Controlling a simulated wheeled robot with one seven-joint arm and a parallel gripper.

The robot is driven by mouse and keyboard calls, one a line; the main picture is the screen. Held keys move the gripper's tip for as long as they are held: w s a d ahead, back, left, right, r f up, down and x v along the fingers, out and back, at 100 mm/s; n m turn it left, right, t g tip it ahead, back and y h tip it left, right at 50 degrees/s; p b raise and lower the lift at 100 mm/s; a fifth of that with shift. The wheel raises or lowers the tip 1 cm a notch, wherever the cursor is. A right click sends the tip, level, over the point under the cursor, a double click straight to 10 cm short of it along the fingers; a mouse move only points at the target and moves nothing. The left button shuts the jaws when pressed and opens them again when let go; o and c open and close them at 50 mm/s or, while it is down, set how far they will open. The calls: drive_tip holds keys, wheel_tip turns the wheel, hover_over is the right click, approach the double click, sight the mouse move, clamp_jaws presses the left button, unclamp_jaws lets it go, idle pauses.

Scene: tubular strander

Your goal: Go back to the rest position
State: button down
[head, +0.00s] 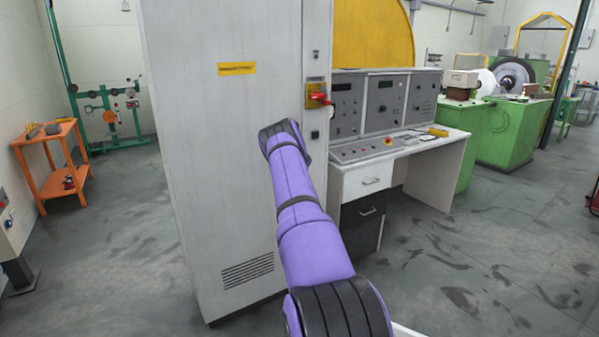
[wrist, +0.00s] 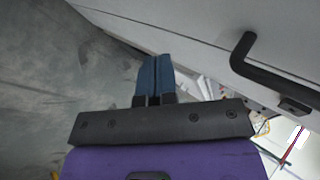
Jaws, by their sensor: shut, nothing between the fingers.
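My gripper (wrist: 154,64) shows in the wrist view with its two blue fingers side by side and closed, nothing held between them. In the head view my purple arm reaches forward in front of the tall grey cabinet (head: 215,150), and my gripper is hidden behind the arm's far end. In the wrist view a pale panel with a black bar handle (wrist: 262,70) lies to the right of the fingers, apart from them.
A red switch (head: 318,97) sits on the cabinet's right edge. A control desk (head: 400,148) stands to its right, with green machines (head: 510,130) behind. An orange table (head: 50,165) stands at the left. Floor is open at left and front right.

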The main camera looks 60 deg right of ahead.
drive_tip(key=shift+s+a+r, duration=0.4)
drive_tip(key=shift+s+r, duration=0.35)
drive_tip(key=shift+r, duration=0.05)
drive_tip(key=shift+s+a+r, duration=0.4)
drive_tip(key=shift+s+r, duration=0.35)
